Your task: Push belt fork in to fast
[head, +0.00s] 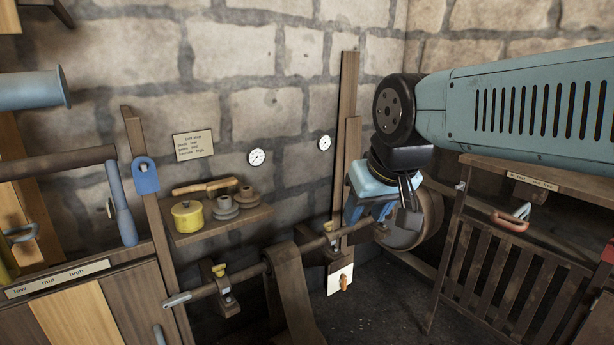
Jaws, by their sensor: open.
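A long horizontal rod, which looks like the belt fork's bar (248,272), runs from a pale grey end (178,300) at lower left up to the right. It passes through brackets with yellow knobs (219,270). A wide brown belt (288,272) hangs over or beside the bar at its middle; the fork's prongs cannot be made out. My gripper (370,218) is open and empty, pointing down close to the bar's right end. Whether it touches the bar cannot be told. My gripper partly hides the bar's end and a round pulley (432,222) behind it.
A white plate with an orange lever (343,283) hangs below the bar. A wooden post (152,215) stands left. A slatted wooden gate (515,260) is at right.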

